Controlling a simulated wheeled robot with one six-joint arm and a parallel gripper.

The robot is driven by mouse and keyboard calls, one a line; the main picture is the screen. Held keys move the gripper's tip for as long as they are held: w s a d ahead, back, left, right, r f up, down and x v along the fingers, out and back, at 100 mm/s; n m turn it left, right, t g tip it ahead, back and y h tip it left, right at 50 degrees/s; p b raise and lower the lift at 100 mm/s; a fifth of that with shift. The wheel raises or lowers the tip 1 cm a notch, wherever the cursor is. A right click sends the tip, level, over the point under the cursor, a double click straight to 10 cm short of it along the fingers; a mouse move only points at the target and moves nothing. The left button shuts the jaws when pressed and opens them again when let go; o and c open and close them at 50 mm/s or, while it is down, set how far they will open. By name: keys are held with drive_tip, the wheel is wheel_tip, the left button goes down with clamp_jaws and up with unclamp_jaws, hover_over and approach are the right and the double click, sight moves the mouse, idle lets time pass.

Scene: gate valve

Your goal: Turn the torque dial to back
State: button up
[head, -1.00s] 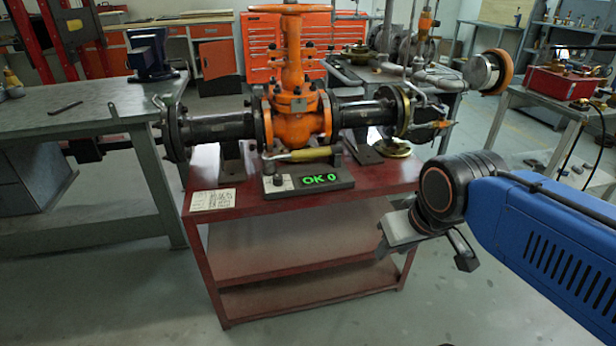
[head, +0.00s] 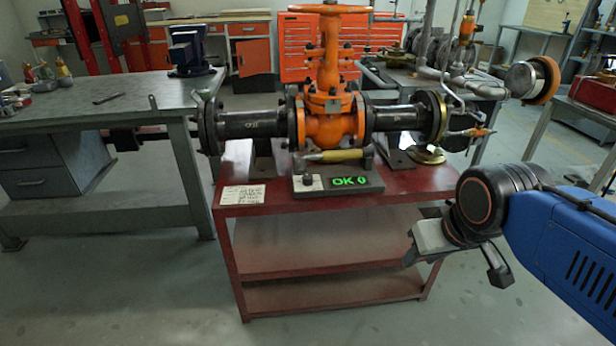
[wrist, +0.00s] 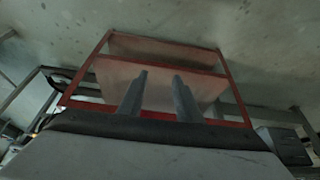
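The torque dial appears to be the small dark knob (head: 307,180) on the pale left end of a grey tester box (head: 360,187). The box has a green display reading "OK 0" and sits on the front of the red bench. The knob is too small to tell its setting. A torque wrench with a yellowish handle (head: 342,155) lies along the box's back edge. My gripper hangs right of and below the box, apart from it. In the wrist view its two fingers (wrist: 160,76) are apart with nothing between them, facing the red bench's lower shelves.
The red bench (head: 245,211) carries an orange gate valve (head: 329,125) with black flanged pipes behind the box. A paper card (head: 242,195) lies at its front left. A grey workbench (head: 100,112) stands left. The floor in front is clear.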

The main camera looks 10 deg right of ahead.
drive_tip(key=shift+o, duration=1.1)
wheel_tip(320, 180, up, 13)
drive_tip(key=n+g+y, duration=0.1)
drive_tip(key=n+y, duration=0.2)
drive_tip(key=n, duration=0.6)
hover_over(308, 177)
drive_tip(key=s+d, duration=0.5)
drive_tip(key=shift+g, duration=0.3)
drive_tip(key=x, duration=1.7)
drive_tip(key=shift+w+a+f, duration=0.1)
drive_tip(key=shift+f, duration=0.1)
drive_tip(key=c, duration=1)
